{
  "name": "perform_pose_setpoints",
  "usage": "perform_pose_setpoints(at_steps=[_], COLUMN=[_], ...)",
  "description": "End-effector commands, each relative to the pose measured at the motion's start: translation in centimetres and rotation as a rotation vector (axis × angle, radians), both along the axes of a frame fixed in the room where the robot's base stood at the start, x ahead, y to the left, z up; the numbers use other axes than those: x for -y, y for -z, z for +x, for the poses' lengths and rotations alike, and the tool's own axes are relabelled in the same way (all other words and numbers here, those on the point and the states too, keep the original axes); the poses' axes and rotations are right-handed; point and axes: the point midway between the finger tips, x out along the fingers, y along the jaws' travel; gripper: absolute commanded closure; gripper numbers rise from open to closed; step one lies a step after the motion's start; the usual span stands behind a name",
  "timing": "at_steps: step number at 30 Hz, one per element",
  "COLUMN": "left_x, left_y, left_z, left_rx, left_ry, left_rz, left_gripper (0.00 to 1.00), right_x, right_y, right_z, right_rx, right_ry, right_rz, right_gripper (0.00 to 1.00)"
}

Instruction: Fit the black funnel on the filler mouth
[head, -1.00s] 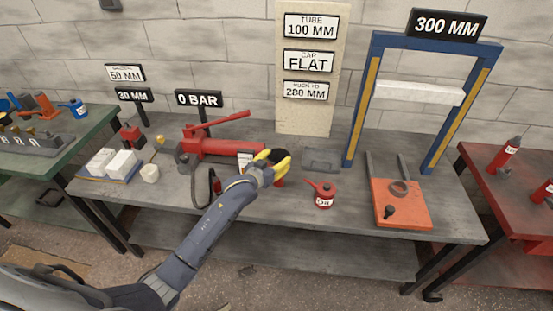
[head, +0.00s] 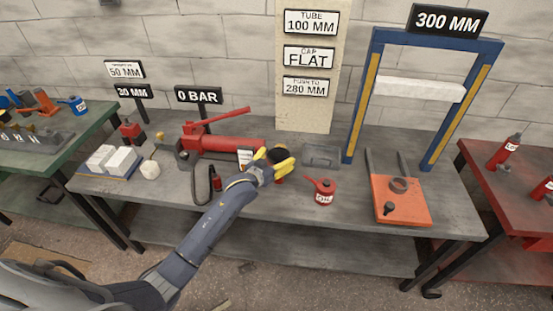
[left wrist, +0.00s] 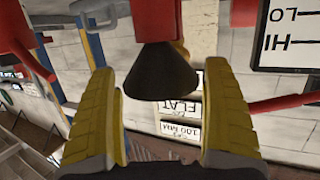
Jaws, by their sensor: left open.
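The black funnel (left wrist: 160,72) shows in the left wrist view, where the picture is upside down. Its wide end faces away from a red upright part (left wrist: 157,20), and its narrow end meets that part, which looks like the filler mouth. The join itself is hidden. In the head view the funnel's dark top (head: 278,155) shows by the fingers. My left gripper (head: 272,163) is open. Its yellow fingers (left wrist: 160,85) stand on either side of the funnel, with gaps visible on both sides. My right gripper is not in view.
A red pump (head: 228,146) lies left of the gripper, with a HI/LO label (left wrist: 291,38) close by in the wrist view. A red oil can (head: 323,190), a grey tray (head: 321,156) and a blue press frame (head: 352,110) stand to the right. The front of the bench is mostly clear.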

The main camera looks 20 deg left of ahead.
Motion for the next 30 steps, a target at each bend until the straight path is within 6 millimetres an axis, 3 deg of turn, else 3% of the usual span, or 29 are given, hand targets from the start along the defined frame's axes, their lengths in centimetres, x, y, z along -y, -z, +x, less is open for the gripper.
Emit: perform_pose_setpoints(at_steps=[8, 21, 30], left_x=[-0.3, -1.8, -2.4], left_y=[-0.2, -2.0, -2.8], left_z=[-1.2, -8.1, -10.9], left_rx=[-0.001, 0.000, -0.001], left_ry=[0.000, 0.000, 0.000], left_rz=[0.001, 0.000, 0.000], left_gripper=[0.17, 0.17, 0.17], right_x=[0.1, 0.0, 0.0], right_y=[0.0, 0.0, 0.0], right_z=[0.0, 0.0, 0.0], right_rx=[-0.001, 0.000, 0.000], right_ry=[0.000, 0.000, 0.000], right_rz=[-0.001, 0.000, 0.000], right_gripper=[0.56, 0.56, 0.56])
